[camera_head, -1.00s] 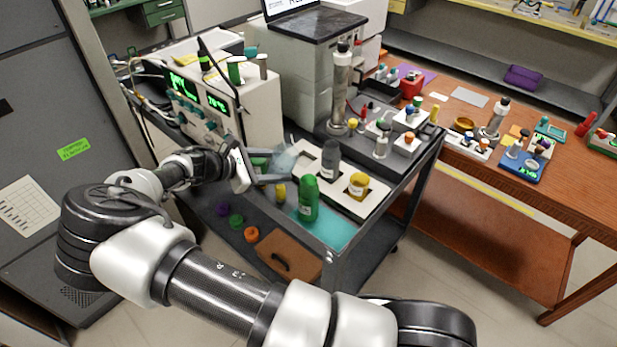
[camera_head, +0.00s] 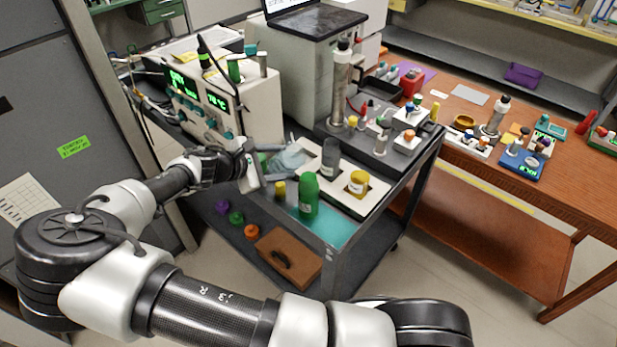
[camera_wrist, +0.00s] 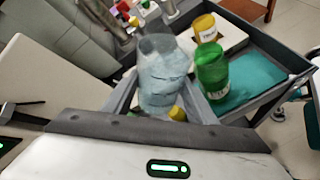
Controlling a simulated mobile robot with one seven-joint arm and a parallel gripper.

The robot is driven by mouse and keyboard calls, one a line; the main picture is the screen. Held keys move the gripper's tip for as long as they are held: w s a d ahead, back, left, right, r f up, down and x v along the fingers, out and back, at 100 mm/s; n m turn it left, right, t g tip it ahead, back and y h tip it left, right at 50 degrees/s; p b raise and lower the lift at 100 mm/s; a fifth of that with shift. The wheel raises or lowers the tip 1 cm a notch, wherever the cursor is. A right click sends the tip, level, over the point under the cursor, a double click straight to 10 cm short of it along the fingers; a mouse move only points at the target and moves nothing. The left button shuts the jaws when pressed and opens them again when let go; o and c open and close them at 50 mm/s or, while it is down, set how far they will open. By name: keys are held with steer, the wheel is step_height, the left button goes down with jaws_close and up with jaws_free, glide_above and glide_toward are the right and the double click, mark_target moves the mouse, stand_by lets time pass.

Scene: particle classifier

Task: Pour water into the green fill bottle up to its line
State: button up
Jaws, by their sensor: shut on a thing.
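My gripper (camera_head: 284,166) is shut on a clear vessel (camera_head: 291,155) of pale blue water, held above the cart's left part. In the wrist view the vessel (camera_wrist: 163,72) stands between the two grey fingers, its rim pointing away from the wrist. How far it tilts is hard to tell. The green fill bottle (camera_head: 308,197), with a white label, stands upright on the teal mat (camera_head: 338,226), to the right of and nearer than the vessel. In the wrist view the green bottle (camera_wrist: 212,72) is just right of the vessel, apart from it. Its line cannot be made out.
A small yellow-capped item (camera_head: 280,190) is close below the gripper. An instrument box (camera_head: 259,103) stands at left. The mat's front right is clear.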

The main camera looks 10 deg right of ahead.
mark_target(280, 153)
steer(key=shift+s+d+r+m+t+y+b, duration=0.2)
steer(key=shift+r+m+t+y+b, duration=0.2)
steer(key=shift+r+m+t+b, duration=0.15)
stand_by(0.9)
steer(key=shift+r+m+t+y+b, duration=0.5)
steer(key=shift+r+m+t+b, duration=0.35)
steer(key=shift+b, duration=0.65)
stand_by(1.0)
steer(key=shift+s+r+m+t+b, duration=0.15)
steer(key=shift+r+m+t+b, duration=0.4)
steer(key=shift+b, duration=0.85)
stand_by(1.3)
steer(key=shift+s+d+r+m+y, duration=0.25)
steer(key=shift+r+y, duration=0.05)
steer(key=shift+r, duration=0.05)
stand_by(0.9)
